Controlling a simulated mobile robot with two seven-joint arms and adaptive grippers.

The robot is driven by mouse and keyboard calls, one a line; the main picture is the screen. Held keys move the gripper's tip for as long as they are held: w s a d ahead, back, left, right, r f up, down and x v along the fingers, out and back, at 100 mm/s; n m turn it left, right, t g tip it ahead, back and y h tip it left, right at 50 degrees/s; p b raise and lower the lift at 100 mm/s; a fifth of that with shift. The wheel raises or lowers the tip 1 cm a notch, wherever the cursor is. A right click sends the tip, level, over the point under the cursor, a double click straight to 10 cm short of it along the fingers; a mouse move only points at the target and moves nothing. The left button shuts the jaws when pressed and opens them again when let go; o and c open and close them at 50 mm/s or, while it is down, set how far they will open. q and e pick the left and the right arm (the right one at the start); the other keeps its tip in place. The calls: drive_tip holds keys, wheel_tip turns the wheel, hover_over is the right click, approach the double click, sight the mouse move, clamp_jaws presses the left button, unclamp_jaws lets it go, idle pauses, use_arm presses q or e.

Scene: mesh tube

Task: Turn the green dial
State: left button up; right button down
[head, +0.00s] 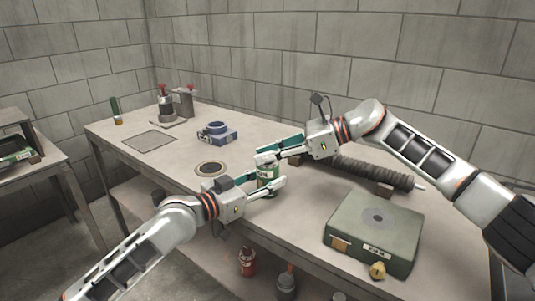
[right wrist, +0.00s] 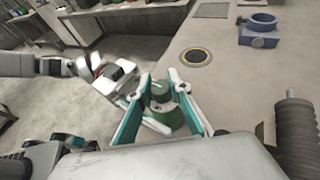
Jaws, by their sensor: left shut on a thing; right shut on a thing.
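The green dial (head: 266,175) is a small green, round piece with a pale top, standing near the front edge of the table, partly hidden between my two grippers. It also shows in the right wrist view (right wrist: 172,112). My left gripper (head: 274,189) is shut on its lower part from the front left. My right gripper (head: 266,158) is shut on its upper part from the back right. In the right wrist view the fingers of my right gripper (right wrist: 164,104) stand on both sides of it. Any markings on the dial are too small to read.
A green box (head: 375,228) stands at the right front. A round ring plate (head: 211,168), a blue clamp (head: 217,133) and a grey mat (head: 149,141) lie to the left. Bottles (head: 247,261) stand on the lower shelf.

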drive_tip(key=shift+f+n+g, duration=0.4)
drive_tip(key=shift+n+g, duration=0.2)
drive_tip(key=shift+g, duration=0.1)
drive_tip(key=c, duration=1.8)
unclamp_jaws()
drive_tip(key=shift+r, duration=0.15)
drive_tip(key=shift+r, duration=0.1)
drive_tip(key=v, duration=1.2)
drive_tip(key=shift+d, duration=0.1)
